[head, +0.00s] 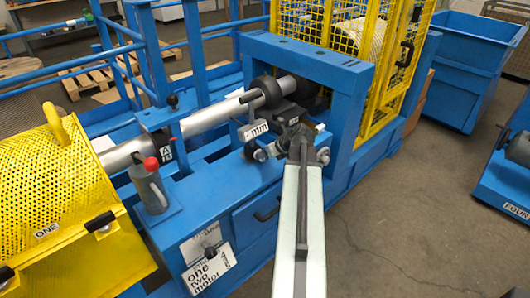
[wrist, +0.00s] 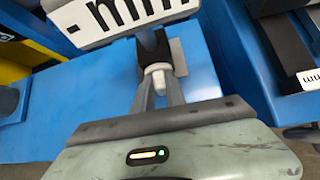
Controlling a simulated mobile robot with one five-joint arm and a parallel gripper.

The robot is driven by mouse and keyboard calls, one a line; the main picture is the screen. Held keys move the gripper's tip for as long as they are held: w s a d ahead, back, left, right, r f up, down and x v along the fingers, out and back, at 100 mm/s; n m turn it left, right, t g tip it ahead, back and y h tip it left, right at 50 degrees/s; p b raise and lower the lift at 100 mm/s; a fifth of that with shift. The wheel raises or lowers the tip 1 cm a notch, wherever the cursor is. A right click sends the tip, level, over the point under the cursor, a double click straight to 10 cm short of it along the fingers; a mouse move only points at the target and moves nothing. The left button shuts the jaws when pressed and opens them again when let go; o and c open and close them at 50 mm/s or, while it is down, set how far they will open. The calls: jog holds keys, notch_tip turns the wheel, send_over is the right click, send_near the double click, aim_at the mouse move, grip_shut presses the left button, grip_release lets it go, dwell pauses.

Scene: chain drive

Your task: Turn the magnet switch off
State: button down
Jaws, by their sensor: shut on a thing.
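My gripper (head: 299,140) is at the blue machine frame, just below the dark clamp on the grey shaft. In the wrist view my gripper (wrist: 158,82) has its two grey fingers closed around a small piece with a white tip and a black body, which looks like the magnet switch (wrist: 153,48). A white plate with black "mm" lettering (wrist: 118,16) is just beyond it; this plate also shows in the head view (head: 254,130). My arm hides most of the switch in the head view, and its turned position cannot be read.
A grey shaft (head: 211,117) runs from the yellow mesh guard (head: 45,200) to the dark clamp (head: 275,90). A blue portal frame (head: 310,62) stands close behind my gripper. A grey bottle with a red cap (head: 148,186) stands at left. Open floor lies at right.

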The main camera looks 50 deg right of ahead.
jog(key=shift+a+h, duration=0.1)
jog(key=shift+h, duration=0.3)
jog(key=c, duration=1.4)
grip_release()
jog(key=shift+o, duration=0.2)
jog(key=p+v, duration=0.5)
jog(key=v, duration=0.2)
jog(key=shift+s+r, duration=0.25)
